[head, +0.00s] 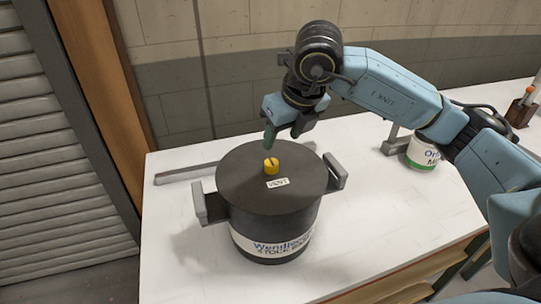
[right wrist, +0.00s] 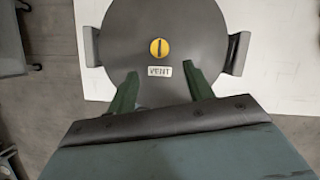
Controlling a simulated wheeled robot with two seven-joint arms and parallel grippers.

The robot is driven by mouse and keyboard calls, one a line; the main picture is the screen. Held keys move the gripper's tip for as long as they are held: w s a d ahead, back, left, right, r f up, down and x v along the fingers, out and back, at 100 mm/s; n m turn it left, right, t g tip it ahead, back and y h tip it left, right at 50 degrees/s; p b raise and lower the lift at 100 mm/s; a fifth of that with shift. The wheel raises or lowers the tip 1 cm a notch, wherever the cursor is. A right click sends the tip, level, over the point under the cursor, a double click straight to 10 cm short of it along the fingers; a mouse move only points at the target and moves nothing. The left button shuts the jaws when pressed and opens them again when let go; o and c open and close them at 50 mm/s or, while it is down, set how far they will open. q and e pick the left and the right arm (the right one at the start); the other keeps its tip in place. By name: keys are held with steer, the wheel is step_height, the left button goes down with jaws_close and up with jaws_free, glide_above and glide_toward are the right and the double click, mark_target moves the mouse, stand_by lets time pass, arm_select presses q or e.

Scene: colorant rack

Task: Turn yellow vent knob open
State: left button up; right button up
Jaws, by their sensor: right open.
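The yellow vent knob (head: 271,166) stands on the dark lid of a round black pot (head: 272,225). In the right wrist view the knob (right wrist: 159,48) is a yellow disc with a dark slot running up and down the picture. A small white label reading VENT (right wrist: 159,71) lies beside it on the lid. My right gripper (head: 282,139) is above and behind the knob in the head view. Its two green fingers (right wrist: 159,80) are spread apart, empty and not touching the knob. My left gripper is in neither view.
The pot has two grey side handles (head: 336,172) and stands on a white table (head: 400,220). A grey bar (head: 184,173) lies behind it at left. A white and green can (head: 422,155) and a pen holder (head: 521,110) stand to the right. The table's front right is clear.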

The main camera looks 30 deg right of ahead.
mark_target(271, 162)
steer(key=x, duration=0.4)
steer(key=shift+s+f, duration=0.1)
steer(key=x, duration=0.5)
steer(key=shift+f, duration=0.15)
steer(key=shift+c, duration=0.4)
steer(key=c, duration=0.9)
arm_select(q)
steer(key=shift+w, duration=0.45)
